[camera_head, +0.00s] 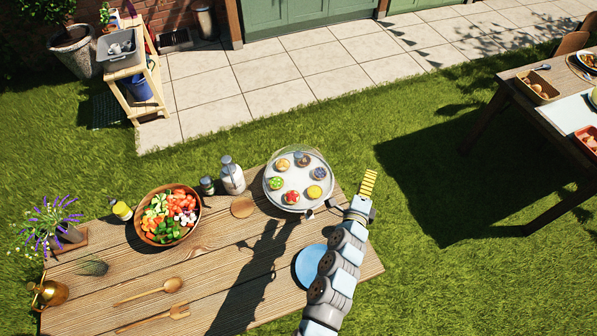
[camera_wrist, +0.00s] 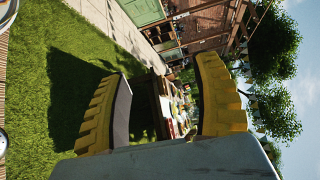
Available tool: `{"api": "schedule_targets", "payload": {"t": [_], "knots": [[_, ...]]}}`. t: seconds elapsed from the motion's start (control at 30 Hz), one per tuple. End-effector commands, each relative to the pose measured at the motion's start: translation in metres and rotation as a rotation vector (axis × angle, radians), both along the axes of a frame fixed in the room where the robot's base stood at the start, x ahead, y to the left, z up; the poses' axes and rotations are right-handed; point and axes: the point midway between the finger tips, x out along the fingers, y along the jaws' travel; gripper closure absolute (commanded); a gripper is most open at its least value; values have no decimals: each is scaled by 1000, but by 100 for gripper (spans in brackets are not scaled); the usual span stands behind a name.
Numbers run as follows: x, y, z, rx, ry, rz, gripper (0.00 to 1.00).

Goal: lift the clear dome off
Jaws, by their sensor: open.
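The clear dome (camera_head: 304,176) covers a round pale tray (camera_head: 292,207) of several small colourful tarts near the back right of the wooden table. The dome is not clearly seen there; only a sliver of a pale rim shows at the left edge.
The wooden table (camera_head: 225,270) holds a blue plate (camera_head: 309,266) beside my arm, a salad bowl (camera_head: 168,214), a grey-white bottle (camera_head: 232,176), a small dark jar (camera_head: 207,186) and a round wooden coaster (camera_head: 242,207). A second laid table (camera_head: 545,105) stands far right. Grass lies between.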

Motion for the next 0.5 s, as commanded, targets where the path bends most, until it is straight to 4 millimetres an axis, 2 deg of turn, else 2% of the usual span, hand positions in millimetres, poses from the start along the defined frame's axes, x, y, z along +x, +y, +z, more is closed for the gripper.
{"api": "schedule_targets", "payload": {"t": [0.1,0.23,0.33,0.5], "knots": [[19,2,-22,217,42,59,34],[35,14,-39,454,90,130,34],[44,27,-46,633,134,188,34],[52,51,-47,915,222,285,34]]}}
